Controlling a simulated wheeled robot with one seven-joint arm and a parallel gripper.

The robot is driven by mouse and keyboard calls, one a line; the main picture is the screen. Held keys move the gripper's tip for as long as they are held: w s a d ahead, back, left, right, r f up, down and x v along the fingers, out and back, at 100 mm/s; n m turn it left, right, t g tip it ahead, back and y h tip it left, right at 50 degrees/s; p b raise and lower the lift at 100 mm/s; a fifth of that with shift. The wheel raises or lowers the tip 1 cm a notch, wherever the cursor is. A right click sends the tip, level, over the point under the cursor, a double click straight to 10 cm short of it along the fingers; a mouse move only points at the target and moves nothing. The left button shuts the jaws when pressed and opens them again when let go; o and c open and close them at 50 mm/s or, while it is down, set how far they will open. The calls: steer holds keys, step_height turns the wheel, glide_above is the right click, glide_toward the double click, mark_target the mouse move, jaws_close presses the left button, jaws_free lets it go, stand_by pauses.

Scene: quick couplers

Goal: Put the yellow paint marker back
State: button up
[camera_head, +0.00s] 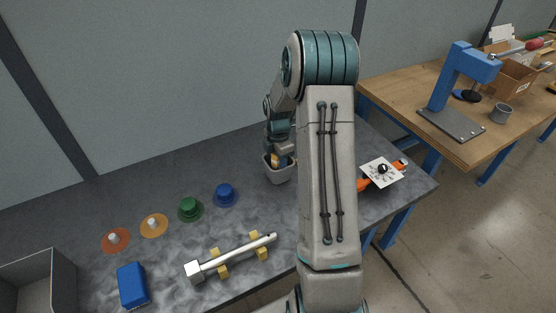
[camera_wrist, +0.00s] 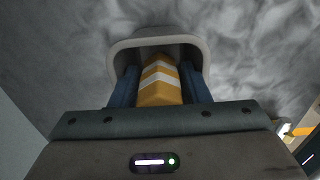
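The yellow paint marker (camera_wrist: 160,84), banded with white, is between the two dark blue fingers of my gripper (camera_wrist: 161,72) in the wrist view. The fingers touch it on both sides. Its far end reaches into the opening of a grey cup (camera_wrist: 200,43); how deep it is inside cannot be told. In the head view the grey cup (camera_head: 279,175) stands on the dark bench behind my arm. My gripper (camera_head: 275,157) points down over it, and a small bit of the yellow marker (camera_head: 275,161) shows at the rim.
A silver bar (camera_head: 232,259) lies on yellow blocks in front. A blue block (camera_head: 133,284) and grey bin (camera_head: 42,285) are left. A white dial card (camera_head: 382,172) is right.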

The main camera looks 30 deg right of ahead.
stand_by(0.4)
steer(key=r, duration=0.4)
steer(key=r+b, duration=0.1)
steer(key=r, duration=0.4)
steer(key=a+r, duration=0.1)
steer(key=r, duration=0.3)
steer(key=shift+w+r+b, duration=0.1)
steer(key=shift+r+b, duration=0.2)
steer(key=shift+r, duration=0.05)
steer(key=s+a+r+m+t, duration=0.1)
steer(key=s+a+m, duration=0.4)
steer(key=s, duration=0.3)
steer(key=s+a+r+m+t, duration=0.1)
steer(key=s+a+r+m, duration=0.1)
steer(key=s+a+m, duration=0.3)
steer(key=s+a+r+m+t, duration=0.1)
steer(key=s+a+m, duration=0.4)
steer(key=s, duration=0.8)
steer(key=r+m, duration=0.1)
steer(key=m, duration=0.2)
steer(key=shift+r, duration=0.1)
